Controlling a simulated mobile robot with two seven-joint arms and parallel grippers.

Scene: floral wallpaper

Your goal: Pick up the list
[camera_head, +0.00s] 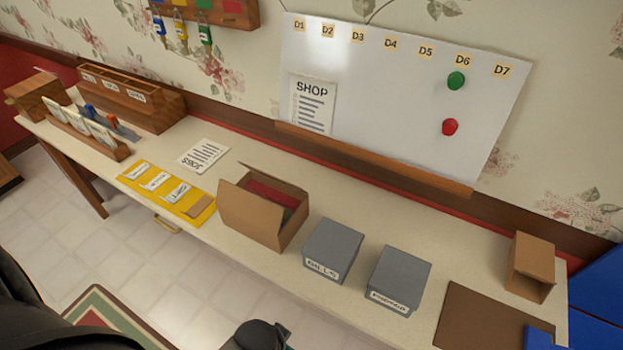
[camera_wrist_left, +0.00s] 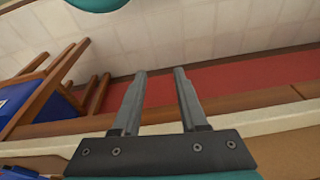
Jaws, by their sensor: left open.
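A white paper list headed SHOP (camera_head: 203,154) lies flat on the table, upside down to the head view, behind the yellow mat. A second sheet headed SHOP (camera_head: 312,106) is on the whiteboard at its lower left. My left gripper (camera_wrist_left: 160,72) shows in the left wrist view with its two fingers apart and nothing between them. Neither list shows in that wrist view. In the head view I cannot make out either gripper's fingers; only dark parts of me show along the bottom edge.
The table (camera_head: 255,165) holds an open cardboard box (camera_head: 250,226), two grey boxes (camera_head: 333,250) (camera_head: 399,280), a yellow mat (camera_head: 150,186) with cards, and wooden racks (camera_head: 92,137) at left. A small brown box (camera_head: 530,267) stands at right. The whiteboard (camera_head: 400,110) rises behind.

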